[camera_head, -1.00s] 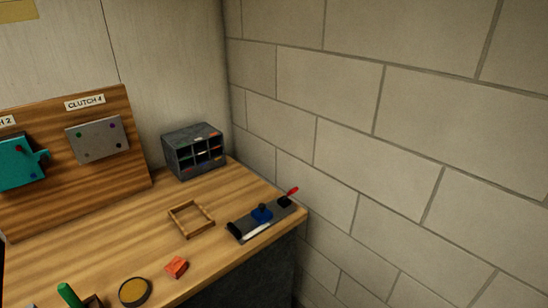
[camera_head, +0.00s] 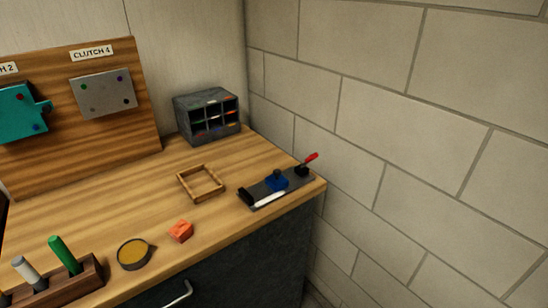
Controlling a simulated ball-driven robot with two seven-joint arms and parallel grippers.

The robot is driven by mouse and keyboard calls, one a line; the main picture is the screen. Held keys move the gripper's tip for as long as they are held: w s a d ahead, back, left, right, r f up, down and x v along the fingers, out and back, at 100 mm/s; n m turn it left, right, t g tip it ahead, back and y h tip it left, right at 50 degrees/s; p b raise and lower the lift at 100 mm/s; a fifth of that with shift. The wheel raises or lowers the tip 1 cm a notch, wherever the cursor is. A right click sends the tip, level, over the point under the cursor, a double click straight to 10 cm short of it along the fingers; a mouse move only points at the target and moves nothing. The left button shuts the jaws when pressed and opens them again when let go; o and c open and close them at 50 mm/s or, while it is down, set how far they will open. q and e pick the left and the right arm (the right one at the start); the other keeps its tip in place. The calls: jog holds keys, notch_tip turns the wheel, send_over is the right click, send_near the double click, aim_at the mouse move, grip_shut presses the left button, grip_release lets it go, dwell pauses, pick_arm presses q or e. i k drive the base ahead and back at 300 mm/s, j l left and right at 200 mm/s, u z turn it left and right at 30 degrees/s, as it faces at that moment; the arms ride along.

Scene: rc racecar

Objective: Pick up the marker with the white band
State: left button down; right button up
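Two marker-like sticks stand in a dark wooden holder (camera_head: 85,281) at the bottom left of the head view. One is green (camera_head: 62,252) and leans a little; the other is grey-white (camera_head: 27,271) and leans too. A part of another dark item shows at the very bottom-left edge, cut off by the frame. I cannot make out a clear white band on either stick. A white stick (camera_head: 268,200) lies on the dark tray at the right of the bench. Neither of my grippers is in view.
On the wooden bench (camera_head: 120,209) are a round yellow-filled dish (camera_head: 134,254), an orange block (camera_head: 181,231), a square wooden frame (camera_head: 190,194), a dark tray (camera_head: 257,192) with a blue piece (camera_head: 276,182), and a grey compartment box (camera_head: 181,117). A wall is at right.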

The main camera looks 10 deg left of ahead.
aim_at(19, 263)
jog(key=u, duration=2.05)
